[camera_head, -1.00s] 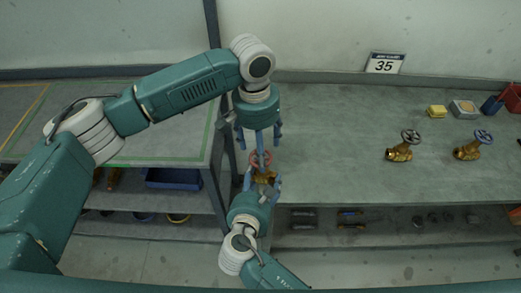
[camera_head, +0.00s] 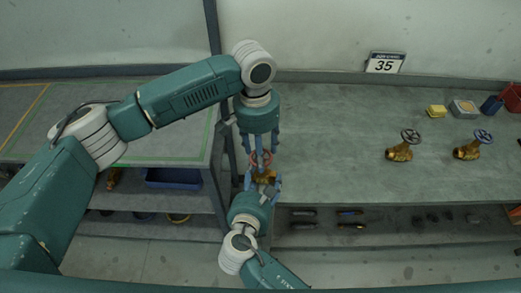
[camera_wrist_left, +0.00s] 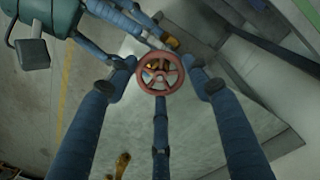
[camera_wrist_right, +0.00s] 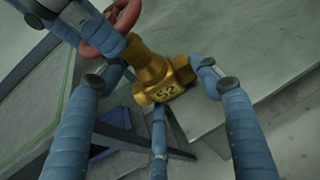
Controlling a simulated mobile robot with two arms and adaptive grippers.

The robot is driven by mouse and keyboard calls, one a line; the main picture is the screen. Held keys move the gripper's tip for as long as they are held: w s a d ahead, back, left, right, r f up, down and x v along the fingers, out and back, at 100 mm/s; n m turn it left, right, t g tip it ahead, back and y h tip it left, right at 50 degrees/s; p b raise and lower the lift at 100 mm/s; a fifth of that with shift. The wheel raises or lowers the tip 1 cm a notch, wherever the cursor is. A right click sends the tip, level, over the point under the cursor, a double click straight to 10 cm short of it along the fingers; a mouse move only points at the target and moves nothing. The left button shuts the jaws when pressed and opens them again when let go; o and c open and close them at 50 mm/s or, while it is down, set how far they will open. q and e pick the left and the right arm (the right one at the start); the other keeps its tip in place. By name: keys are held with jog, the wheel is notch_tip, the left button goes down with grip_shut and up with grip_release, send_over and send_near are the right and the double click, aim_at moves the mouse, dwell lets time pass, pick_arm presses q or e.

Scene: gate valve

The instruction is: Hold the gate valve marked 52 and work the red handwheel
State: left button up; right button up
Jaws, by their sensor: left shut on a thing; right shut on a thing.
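The brass gate valve (camera_head: 265,178) is held off the bench by my right gripper (camera_head: 262,185). In the right wrist view the valve (camera_wrist_right: 165,85) shows the mark 52, with the fingers shut around its body. Its red handwheel (camera_head: 261,158) is on the side toward my left gripper (camera_head: 260,152). My left gripper comes from above and is shut at the handwheel. In the left wrist view the wheel (camera_wrist_left: 160,91) sits between the fingers, its spokes facing the camera. Exact finger contact on the rim is hard to see.
Two other brass valves stand on the right bench (camera_head: 330,130), one with a dark wheel (camera_head: 410,136), one with a bluish wheel (camera_head: 483,136). Yellow, blue and red items are at the back right. A sign reads 35 (camera_head: 385,64). A blue bin (camera_head: 172,178) is on the left lower shelf.

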pick_arm(q)
jog(key=shift+w+m, duration=0.25)
jog(key=shift+m, duration=0.45)
pick_arm(e)
jog(key=shift+a+r, duration=0.15)
pick_arm(q)
jog(key=o, duration=1.1)
jog(key=shift+o, duration=0.2)
jog(key=shift+s, duration=0.1)
jog(key=shift+r, duration=0.15)
notch_tip(320, 180, up, 12)
jog(key=shift+w+a, duration=0.2)
jog(key=shift+a, duration=0.15)
